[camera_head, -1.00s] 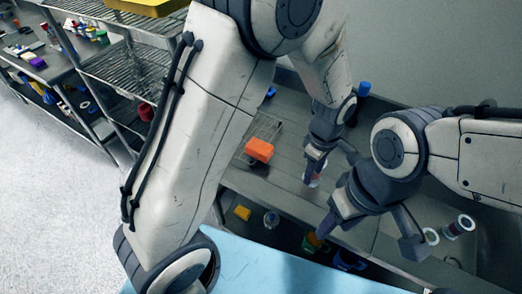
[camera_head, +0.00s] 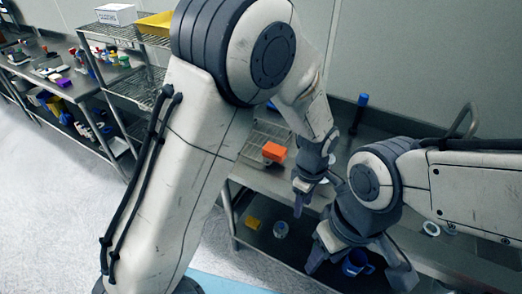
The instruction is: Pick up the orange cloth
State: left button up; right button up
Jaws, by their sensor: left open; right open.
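The orange cloth (camera_head: 274,152) shows as a small, blocky orange shape in the head view. It lies on the metal table, at the front edge of a wire rack (camera_head: 268,133). My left gripper (camera_head: 315,192) is open, to the right of the cloth and nearer the table's front edge, apart from it. My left arm covers the area left of the cloth. My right gripper (camera_head: 358,266) is open and empty, lower and further right. It hides part of the table front and the shelf below.
A blue-topped bottle (camera_head: 358,112) stands at the back of the metal table (camera_head: 258,175). A yellow item (camera_head: 254,223), a small jar (camera_head: 280,229) and a blue cup (camera_head: 355,263) are on the lower shelf. A wire shelf unit (camera_head: 125,88) stands at the left. The left floor is clear.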

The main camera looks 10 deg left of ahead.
aim_at(276, 152)
jog(key=u, duration=0.35)
jog(key=i, duration=1)
jog(key=z, duration=0.1)
